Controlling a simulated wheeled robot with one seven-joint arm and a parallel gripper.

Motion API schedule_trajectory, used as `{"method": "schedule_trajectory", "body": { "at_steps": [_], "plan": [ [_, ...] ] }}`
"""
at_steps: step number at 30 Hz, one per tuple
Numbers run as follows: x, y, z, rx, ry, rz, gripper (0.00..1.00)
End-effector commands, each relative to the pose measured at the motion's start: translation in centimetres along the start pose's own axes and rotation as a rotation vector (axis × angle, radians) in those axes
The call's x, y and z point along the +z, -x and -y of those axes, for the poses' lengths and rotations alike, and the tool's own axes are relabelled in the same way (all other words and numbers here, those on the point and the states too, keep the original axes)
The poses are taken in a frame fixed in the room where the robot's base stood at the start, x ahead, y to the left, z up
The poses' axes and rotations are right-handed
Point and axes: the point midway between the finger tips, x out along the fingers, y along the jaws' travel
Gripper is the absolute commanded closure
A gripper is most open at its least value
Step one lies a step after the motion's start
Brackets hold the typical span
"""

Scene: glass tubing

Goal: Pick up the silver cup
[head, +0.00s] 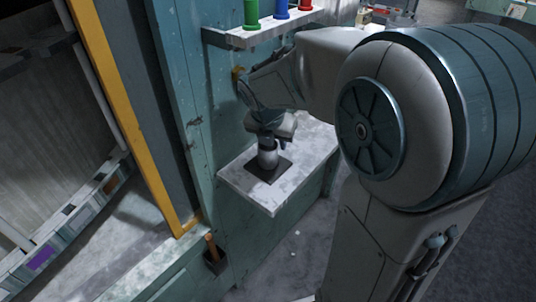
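The silver cup (267,158) stands upright on a dark square pad (284,163) on a small pale shelf. My arm reaches in from the right, and my gripper (268,139) points down at the top of the cup. The gripper's lower end overlaps the cup's upper part in the head view. The fingers are small and dark here, so I cannot tell whether they are open or closed on the cup. The cup's rim is mostly hidden.
The pale shelf (243,189) juts from a teal wall. An upper ledge (268,32) carries a green spool (251,13), a blue one (281,9) and a red one. A yellow frame (125,115) stands left. A small dark holder (215,261) hangs below.

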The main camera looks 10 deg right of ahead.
Motion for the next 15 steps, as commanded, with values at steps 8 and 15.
{"method": "schedule_trajectory", "body": {
  "at_steps": [8,15],
  "plan": [
    [0.0,-1.9,0.0,0.000,-0.001,0.000,0.72],
    [0.0,-1.9,0.0,0.001,-0.001,0.000,0.99]
  ]
}}
